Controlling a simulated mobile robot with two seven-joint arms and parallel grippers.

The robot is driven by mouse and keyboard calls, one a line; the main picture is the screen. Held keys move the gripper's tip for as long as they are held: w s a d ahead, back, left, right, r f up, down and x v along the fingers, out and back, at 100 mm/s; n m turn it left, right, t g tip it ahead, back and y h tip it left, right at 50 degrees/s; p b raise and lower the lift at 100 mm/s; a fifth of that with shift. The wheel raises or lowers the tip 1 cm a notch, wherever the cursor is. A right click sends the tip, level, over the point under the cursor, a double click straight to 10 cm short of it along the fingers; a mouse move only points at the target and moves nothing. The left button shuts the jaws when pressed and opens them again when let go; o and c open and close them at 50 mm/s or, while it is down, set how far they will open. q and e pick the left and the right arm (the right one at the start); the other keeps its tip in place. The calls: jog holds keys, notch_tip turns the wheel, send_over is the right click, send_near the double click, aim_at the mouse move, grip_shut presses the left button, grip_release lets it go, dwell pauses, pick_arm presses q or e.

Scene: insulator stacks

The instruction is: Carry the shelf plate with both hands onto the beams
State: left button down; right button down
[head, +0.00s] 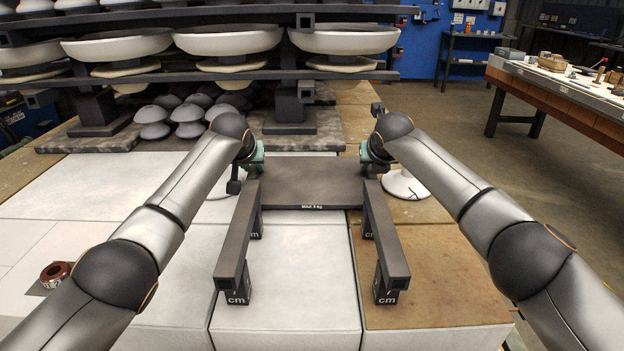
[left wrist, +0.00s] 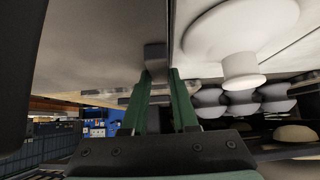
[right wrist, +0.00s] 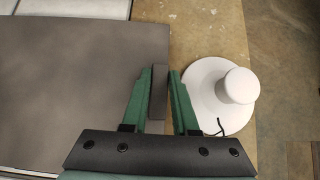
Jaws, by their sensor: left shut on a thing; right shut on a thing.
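The shelf plate (head: 312,182) is a dark grey slab with "MAX 5 kg" lettering on its front edge. My left gripper (head: 257,164) is shut on its left side and my right gripper (head: 369,164) on its right side. In the right wrist view, green fingers (right wrist: 158,92) pinch a thin dark part at the plate's edge (right wrist: 70,85). In the left wrist view, green fingers (left wrist: 157,88) hold a dark piece. Two grey beams, left (head: 237,235) and right (head: 386,235), stand on blocks. The plate's front edge shows between their far ends; its height relative to them is unclear.
A white disc-shaped piece (head: 405,186) stands right of the plate; another is partly hidden behind my left arm. Grey stacked insulators (head: 187,120) and a rack of large bowls (head: 230,42) stand behind. A brown ring (head: 55,274) lies at the left. The table between the beams is clear.

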pick_arm(q)
jog(key=shift+w+r, duration=0.15)
jog(key=shift+r, duration=0.25)
pick_arm(e)
jog(key=shift+w+r, duration=0.15)
jog(key=shift+r, duration=0.2)
